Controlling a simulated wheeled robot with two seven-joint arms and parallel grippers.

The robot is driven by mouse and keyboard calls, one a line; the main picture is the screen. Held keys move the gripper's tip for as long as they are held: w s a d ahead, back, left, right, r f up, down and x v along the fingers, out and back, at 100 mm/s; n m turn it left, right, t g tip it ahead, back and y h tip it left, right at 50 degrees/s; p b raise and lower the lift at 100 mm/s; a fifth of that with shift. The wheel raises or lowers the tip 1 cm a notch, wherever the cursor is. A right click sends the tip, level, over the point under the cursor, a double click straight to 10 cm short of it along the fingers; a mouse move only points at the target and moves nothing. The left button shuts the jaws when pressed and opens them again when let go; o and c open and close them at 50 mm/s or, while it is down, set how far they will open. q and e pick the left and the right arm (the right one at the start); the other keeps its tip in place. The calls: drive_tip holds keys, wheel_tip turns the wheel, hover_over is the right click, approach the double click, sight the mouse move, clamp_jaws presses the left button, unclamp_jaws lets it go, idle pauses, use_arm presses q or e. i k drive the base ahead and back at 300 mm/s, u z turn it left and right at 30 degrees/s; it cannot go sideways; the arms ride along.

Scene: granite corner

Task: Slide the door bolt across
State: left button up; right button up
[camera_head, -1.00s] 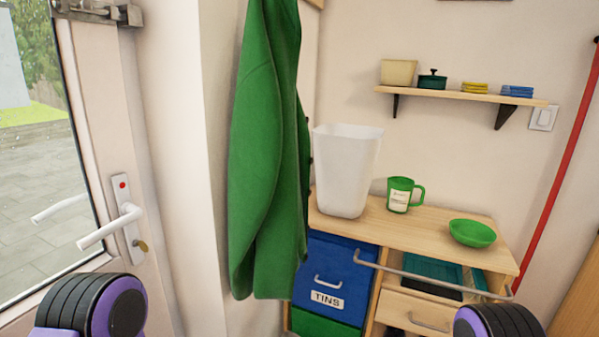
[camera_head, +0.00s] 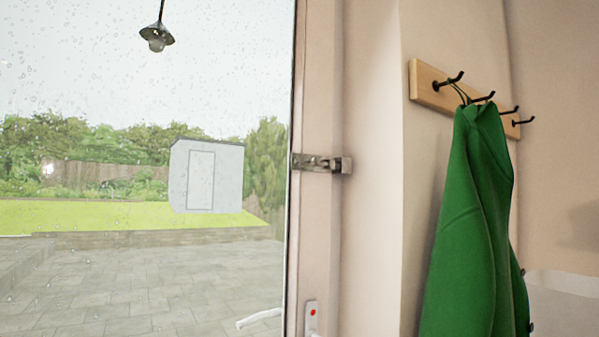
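The door bolt (camera_head: 312,163) is a small metal slide bolt on the door's right edge, near the middle of the view. Its right end meets a metal keeper (camera_head: 343,165) at the frame. I cannot tell at this size how far the bolt reaches into the keeper. The door (camera_head: 309,239) has a large glass pane and looks closed. Neither of my grippers shows in this view.
A green coat (camera_head: 470,220) hangs from a wooden hook rail (camera_head: 433,88) right of the door. A white door handle (camera_head: 260,318) and a lock plate with a red dot (camera_head: 312,313) sit low on the door. The wall between bolt and coat is clear.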

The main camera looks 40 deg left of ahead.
sight(316, 161)
drive_tip(key=u, duration=0.7)
drive_tip(key=k, duration=0.3)
